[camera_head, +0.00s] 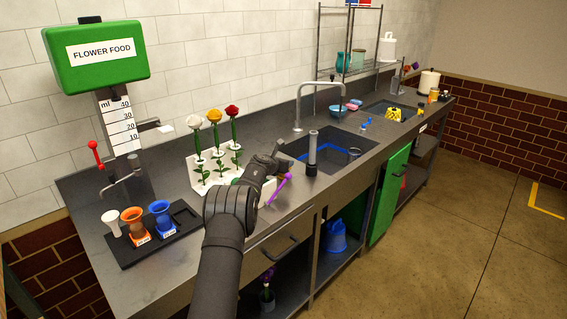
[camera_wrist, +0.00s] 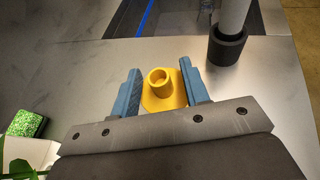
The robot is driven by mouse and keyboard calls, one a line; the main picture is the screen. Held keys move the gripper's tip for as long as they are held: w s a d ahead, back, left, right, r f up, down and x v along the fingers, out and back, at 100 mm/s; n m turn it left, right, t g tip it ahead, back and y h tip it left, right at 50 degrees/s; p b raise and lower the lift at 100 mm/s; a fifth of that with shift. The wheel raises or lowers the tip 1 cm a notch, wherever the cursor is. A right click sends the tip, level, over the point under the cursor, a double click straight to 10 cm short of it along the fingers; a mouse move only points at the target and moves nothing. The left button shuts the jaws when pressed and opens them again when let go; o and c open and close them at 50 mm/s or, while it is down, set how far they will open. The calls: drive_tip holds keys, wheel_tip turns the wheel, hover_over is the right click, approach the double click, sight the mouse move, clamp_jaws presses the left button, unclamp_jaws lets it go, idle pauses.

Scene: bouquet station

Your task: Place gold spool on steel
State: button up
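The gold spool (camera_wrist: 163,91) is a yellow piece with a hollow round top and a wider angular base. In the wrist view it sits between the two blue fingers of my gripper (camera_wrist: 160,92). The fingers lie close along both sides of it; I cannot tell whether they press on it. The grey steel counter (camera_wrist: 85,75) lies beneath and around it. I cannot tell whether its base touches the steel. In the head view my gripper (camera_head: 268,165) is low over the counter, left of the sink, and mostly hides the spool.
A grey upright tube with a dark base (camera_wrist: 228,45) stands just right of my gripper, at the sink's edge (camera_head: 290,152). A white rack with roses (camera_head: 217,155) stands behind left. A green block (camera_wrist: 27,123) is at lower left. A black tray (camera_head: 130,255) holds several coloured cups.

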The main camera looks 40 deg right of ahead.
drive_tip(key=shift+r, duration=0.1)
drive_tip(key=shift+r, duration=0.15)
drive_tip(key=shift+v, duration=1.65)
wheel_tip(320, 180, up, 7)
drive_tip(key=shift+d, duration=0.15)
wheel_tip(320, 180, down, 6)
drive_tip(key=shift+f, duration=0.2)
drive_tip(key=shift+w+d+f, duration=0.25)
drive_tip(key=shift+d+f, duration=0.45)
drive_tip(key=shift+f, duration=0.05)
drive_tip(key=shift+w+d+f, duration=0.2)
drive_tip(key=shift+d+f, duration=0.1)
drive_tip(key=shift+d, duration=0.3)
drive_tip(key=shift+r, duration=1.05)
